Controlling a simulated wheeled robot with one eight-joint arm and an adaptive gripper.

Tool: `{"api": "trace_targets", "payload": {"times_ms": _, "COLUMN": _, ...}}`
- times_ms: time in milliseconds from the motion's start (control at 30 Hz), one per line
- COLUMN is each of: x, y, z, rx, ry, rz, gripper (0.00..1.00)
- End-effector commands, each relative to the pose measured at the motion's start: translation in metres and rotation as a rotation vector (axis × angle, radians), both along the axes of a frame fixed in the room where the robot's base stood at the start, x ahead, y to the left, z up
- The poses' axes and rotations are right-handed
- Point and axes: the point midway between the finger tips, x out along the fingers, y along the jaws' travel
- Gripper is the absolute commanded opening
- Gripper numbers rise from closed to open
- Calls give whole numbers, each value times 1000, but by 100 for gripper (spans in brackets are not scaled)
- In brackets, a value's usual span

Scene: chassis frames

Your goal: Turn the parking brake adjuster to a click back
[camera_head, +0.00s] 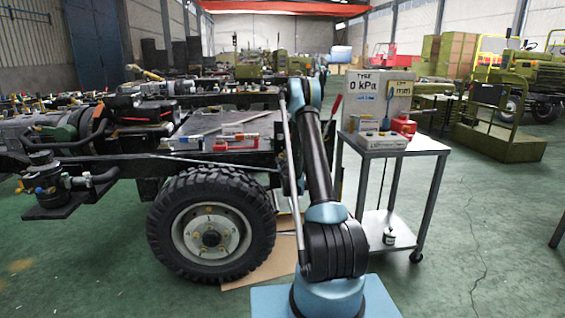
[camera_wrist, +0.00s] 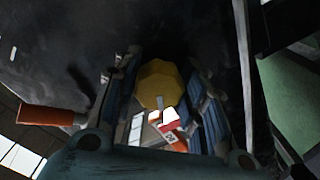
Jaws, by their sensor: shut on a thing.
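A yellow many-sided knob (camera_wrist: 160,82), which looks like the parking brake adjuster, sits between the two fingers of my gripper (camera_wrist: 158,72) in the wrist view. My gripper is shut on it, with one finger on each side. The surface behind the knob is dark, and any markings on it are too dim to read. In the head view my arm stands in front of the chassis frame (camera_head: 225,128); my gripper and the knob do not show there.
An orange cylinder (camera_wrist: 47,117) lies left of my gripper in the wrist view. In the head view a large wheel (camera_head: 212,225) stands left of my arm.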

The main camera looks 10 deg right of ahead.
Motion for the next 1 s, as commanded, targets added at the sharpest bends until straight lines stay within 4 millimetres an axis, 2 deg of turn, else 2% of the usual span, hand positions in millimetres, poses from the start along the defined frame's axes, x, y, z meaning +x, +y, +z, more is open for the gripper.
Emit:
{"api": "trace_targets", "payload": {"times_ms": 33, "x": 0, "y": -7, "z": 0, "rx": -5, "ry": 2, "rz": -9, "gripper": 15}}
{"api": "trace_targets", "payload": {"times_ms": 467, "x": 0, "y": -6, "z": 0, "rx": -11, "ry": 1, "rz": -8, "gripper": 15}}
{"api": "trace_targets", "payload": {"times_ms": 500, "x": 0, "y": -6, "z": 0, "rx": -11, "ry": 2, "rz": -8, "gripper": 48}}
{"api": "trace_targets", "payload": {"times_ms": 567, "x": 0, "y": -5, "z": 0, "rx": -11, "ry": 1, "rz": -7, "gripper": 59}}
{"api": "trace_targets", "payload": {"times_ms": 1000, "x": 0, "y": 2, "z": 0, "rx": 24, "ry": 1, "rz": 1, "gripper": 59}}
